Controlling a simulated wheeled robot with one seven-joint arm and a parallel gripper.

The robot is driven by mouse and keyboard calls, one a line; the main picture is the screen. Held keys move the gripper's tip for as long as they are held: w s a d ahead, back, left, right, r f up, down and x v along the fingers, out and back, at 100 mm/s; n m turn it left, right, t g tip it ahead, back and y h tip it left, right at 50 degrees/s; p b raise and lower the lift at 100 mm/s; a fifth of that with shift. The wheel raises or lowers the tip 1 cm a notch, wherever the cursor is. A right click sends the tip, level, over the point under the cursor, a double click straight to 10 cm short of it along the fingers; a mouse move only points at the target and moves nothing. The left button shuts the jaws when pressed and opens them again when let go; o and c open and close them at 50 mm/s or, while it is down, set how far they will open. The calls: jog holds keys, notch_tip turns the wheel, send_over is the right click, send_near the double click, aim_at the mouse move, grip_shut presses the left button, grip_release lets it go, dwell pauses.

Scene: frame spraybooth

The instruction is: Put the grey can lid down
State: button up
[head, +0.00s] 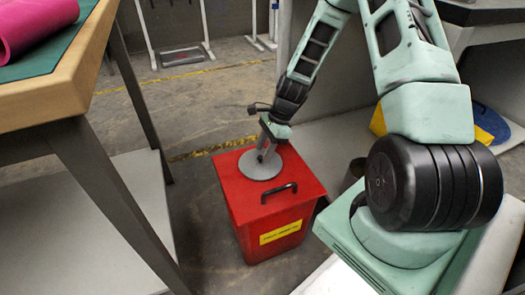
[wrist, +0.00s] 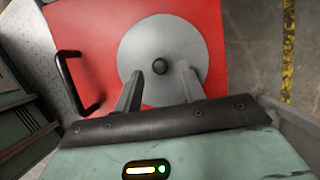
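The grey can lid (head: 251,168) is a flat round disc that appears to lie flat on the top of a red bin (head: 255,205). The lid also shows in the wrist view (wrist: 140,45), with a dark round knob (wrist: 160,67) at its middle. My gripper (head: 263,155) points down over the lid. In the wrist view my gripper (wrist: 160,78) has its two fingers apart, one on each side of the knob, with a gap visible on both sides. Part of the lid is hidden behind the fingers.
The red bin has a black handle (head: 279,192) and a yellow label (head: 281,232). A wooden-edged worktable (head: 60,95) with a pink roll (head: 35,22) stands at the left. Grey shelving and a blue disc (head: 490,122) are at the right. Open floor lies behind the bin.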

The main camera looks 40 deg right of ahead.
jog(key=p+v, duration=0.4)
jog(key=v, duration=0.5)
jog(key=s+a+r+n+g+h, duration=0.1)
jog(key=s+a+r+n, duration=0.2)
jog(key=a+r+n, duration=0.45)
jog(key=s+a+r+n+g, duration=0.1)
jog(key=s+a+r+n, duration=0.3)
jog(key=a, duration=0.7)
jog(key=s+a+r+n+h, duration=0.1)
jog(key=s+a+r+n, duration=0.2)
jog(key=s+a+n, duration=0.2)
jog(key=s+a+r+n+h, duration=0.1)
jog(key=s+a+r+n, duration=0.2)
jog(key=s+n, duration=0.8)
jog(key=a+n, duration=0.1)
jog(key=a, duration=0.1)
jog(key=shift+a+r+t+h, duration=0.2)
jog(key=shift+a+t+h, duration=0.1)
jog(key=shift+t, duration=0.1)
jog(key=shift+n, duration=0.25)
notch_tip(320, 180, up, 31)
jog(key=p, duration=3.1)
jog(key=shift+r, duration=0.2)
